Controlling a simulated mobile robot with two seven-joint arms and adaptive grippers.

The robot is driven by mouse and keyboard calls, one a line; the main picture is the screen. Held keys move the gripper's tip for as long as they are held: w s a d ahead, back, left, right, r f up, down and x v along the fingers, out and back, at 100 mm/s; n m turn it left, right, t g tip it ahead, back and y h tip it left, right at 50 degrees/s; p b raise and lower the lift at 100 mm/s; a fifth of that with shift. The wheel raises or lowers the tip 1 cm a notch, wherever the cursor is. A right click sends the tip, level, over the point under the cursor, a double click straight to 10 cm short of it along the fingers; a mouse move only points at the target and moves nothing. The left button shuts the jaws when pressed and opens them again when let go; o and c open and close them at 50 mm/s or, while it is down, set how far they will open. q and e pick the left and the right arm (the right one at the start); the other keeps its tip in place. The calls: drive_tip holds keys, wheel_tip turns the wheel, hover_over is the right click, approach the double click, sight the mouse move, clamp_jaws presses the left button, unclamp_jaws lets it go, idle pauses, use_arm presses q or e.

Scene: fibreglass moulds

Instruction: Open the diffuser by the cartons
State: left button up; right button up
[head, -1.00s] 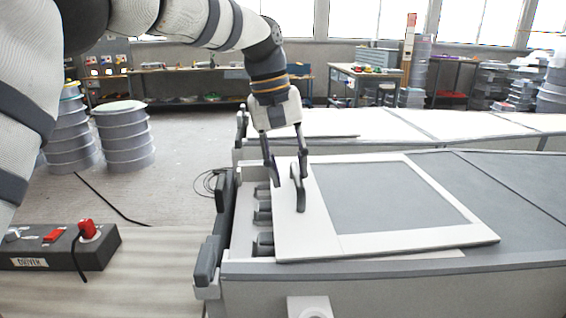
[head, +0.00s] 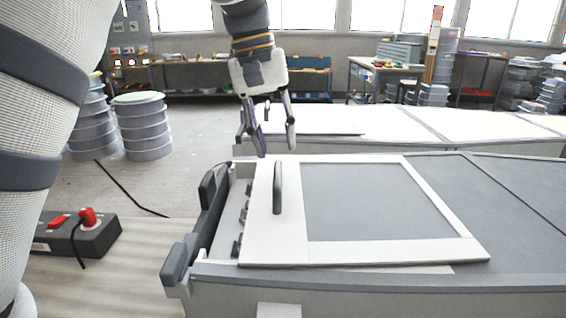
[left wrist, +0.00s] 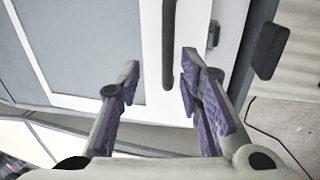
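A flat white-framed panel with a grey centre (head: 375,200) lies on the near long grey-white unit (head: 380,282). I take it for the diffuser. A dark upright bar handle (head: 278,188) stands near its left edge. My left gripper (head: 268,150) is open and empty, above and behind the handle, apart from it. In the left wrist view the open fingers (left wrist: 160,75) show with the handle (left wrist: 168,100) lying between them in the picture, farther off. Dark slots (head: 243,217) show along the unit's left end. My right gripper is not in view.
A second long white unit (head: 480,128) stands behind. Stacked grey boxes (head: 505,85) stand at the back right; I cannot tell whether they are the cartons. Round grey stacks (head: 143,128) and a dark switch box (head: 80,238) with a cable are at left.

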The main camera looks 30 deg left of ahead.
use_arm(q)
hover_over(289, 192)
drive_tip(key=a, duration=0.1)
drive_tip(key=f, duration=0.5)
drive_tip(key=shift+s+f, duration=0.25)
drive_tip(key=shift+s, duration=0.15)
clamp_jaws()
drive_tip(key=shift+w, duration=0.1)
